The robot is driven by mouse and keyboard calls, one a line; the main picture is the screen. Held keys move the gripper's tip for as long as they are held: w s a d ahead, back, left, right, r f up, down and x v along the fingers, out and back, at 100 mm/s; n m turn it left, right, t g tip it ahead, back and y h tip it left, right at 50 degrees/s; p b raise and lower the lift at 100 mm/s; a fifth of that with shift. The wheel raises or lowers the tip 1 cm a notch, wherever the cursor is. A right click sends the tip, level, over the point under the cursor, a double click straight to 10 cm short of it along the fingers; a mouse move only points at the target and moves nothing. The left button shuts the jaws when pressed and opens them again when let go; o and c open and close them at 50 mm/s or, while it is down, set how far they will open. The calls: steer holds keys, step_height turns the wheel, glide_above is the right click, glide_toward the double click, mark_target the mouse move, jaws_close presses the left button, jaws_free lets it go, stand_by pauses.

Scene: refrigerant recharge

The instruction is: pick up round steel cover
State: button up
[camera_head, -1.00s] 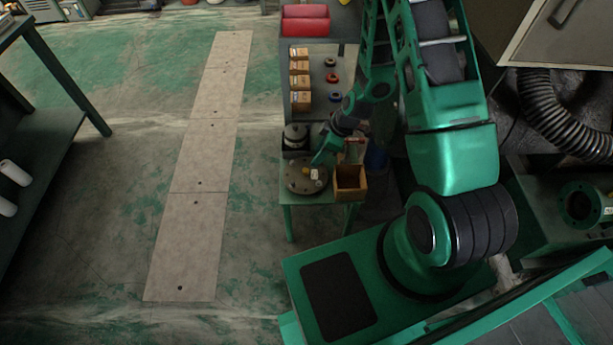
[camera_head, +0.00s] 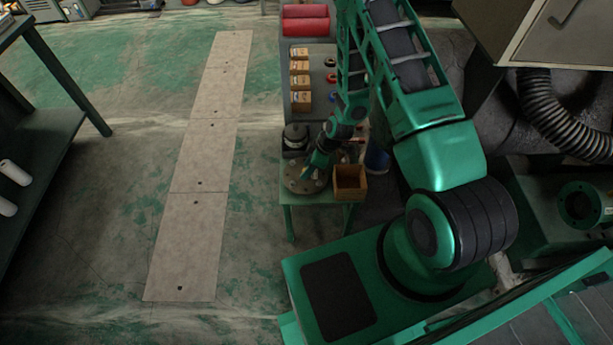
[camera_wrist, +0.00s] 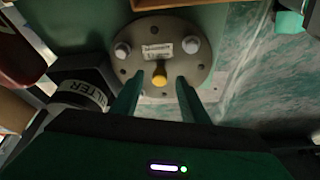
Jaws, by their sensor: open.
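The round steel cover (camera_head: 296,180) lies flat on the front end of the green table. In the wrist view the cover (camera_wrist: 188,70) is a grey disc with bolt holes, two pale bolt heads, a small label plate and a yellow-topped knob (camera_wrist: 159,76) near its lower middle. My gripper (camera_wrist: 155,85) is open, its two green fingers pointing at the cover on either side of the knob. They look apart from the knob, and the height above the cover is hard to tell. In the head view my gripper (camera_head: 310,174) hides part of the cover.
An open wooden box (camera_head: 350,184) stands just right of the cover. A dark round canister (camera_head: 295,137) stands behind it, and a filter can (camera_wrist: 85,95) shows at left in the wrist view. Small cartons (camera_head: 300,80) and red rolls (camera_head: 305,20) lie farther back.

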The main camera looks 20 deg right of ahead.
steer(key=shift+f, duration=0.15)
jaws_close()
steer(key=shift+a, duration=0.1)
steer(key=shift+r, duration=1.5)
steer(key=s+a+r, duration=0.4)
steer(key=a+r, duration=0.4)
steer(key=a, duration=0.2)
steer(key=shift+s+a, duration=0.3)
steer(key=shift+s, duration=0.05)
